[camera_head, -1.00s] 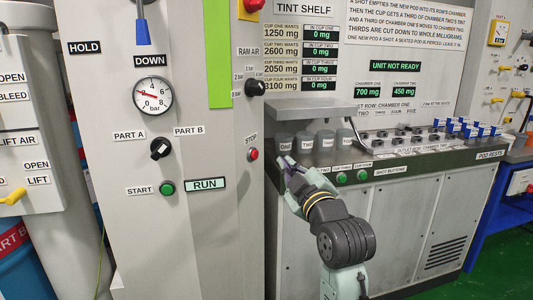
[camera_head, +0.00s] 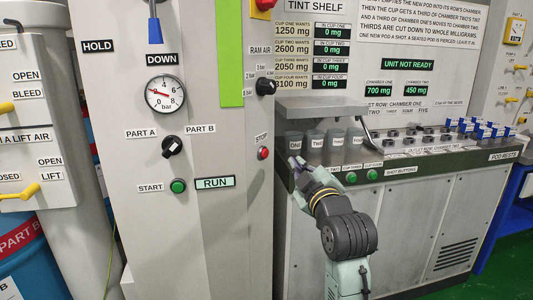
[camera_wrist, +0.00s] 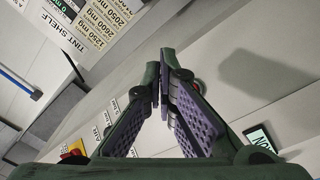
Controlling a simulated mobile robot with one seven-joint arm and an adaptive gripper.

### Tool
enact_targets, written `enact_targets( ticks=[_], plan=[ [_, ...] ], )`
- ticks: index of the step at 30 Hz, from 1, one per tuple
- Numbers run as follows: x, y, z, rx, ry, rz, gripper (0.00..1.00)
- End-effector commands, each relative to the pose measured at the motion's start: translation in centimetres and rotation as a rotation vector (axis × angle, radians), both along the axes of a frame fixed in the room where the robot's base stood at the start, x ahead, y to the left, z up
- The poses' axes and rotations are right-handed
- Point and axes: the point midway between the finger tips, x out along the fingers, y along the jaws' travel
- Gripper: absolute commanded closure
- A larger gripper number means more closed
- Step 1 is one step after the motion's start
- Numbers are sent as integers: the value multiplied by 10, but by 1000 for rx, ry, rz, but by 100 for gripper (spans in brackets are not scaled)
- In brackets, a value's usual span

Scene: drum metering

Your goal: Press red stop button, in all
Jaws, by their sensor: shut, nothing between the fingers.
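The red STOP button (camera_head: 263,153) is a small round button on the grey cabinet face, below its STOP label (camera_head: 261,138). A small red spot in the wrist view (camera_wrist: 198,86), partly hidden behind a finger, may be the same button. My gripper (camera_head: 296,164) is to the right of the button and slightly lower in the head view, in front of the tint shelf. In the wrist view my gripper (camera_wrist: 163,88) has its fingertips together with nothing between them. I cannot tell the exact gap between the fingertips and the button.
The green START button (camera_head: 178,186) and RUN display (camera_head: 214,182) are left of STOP. A black knob (camera_head: 266,87) sticks out above it. The tint shelf's cups (camera_head: 314,146) and green shot buttons (camera_head: 351,177) are close to my gripper. A red-and-yellow control (camera_wrist: 74,152) shows in the wrist view.

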Motion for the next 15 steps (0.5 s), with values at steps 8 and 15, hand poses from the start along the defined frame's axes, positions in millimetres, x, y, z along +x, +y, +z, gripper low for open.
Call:
enact_targets(
  ticks=[8, 15],
  plan=[
    [16, 32, 1, 0, -1, 1, 100],
    [22, 43, 1, 0, -2, -1, 100]
  ],
)
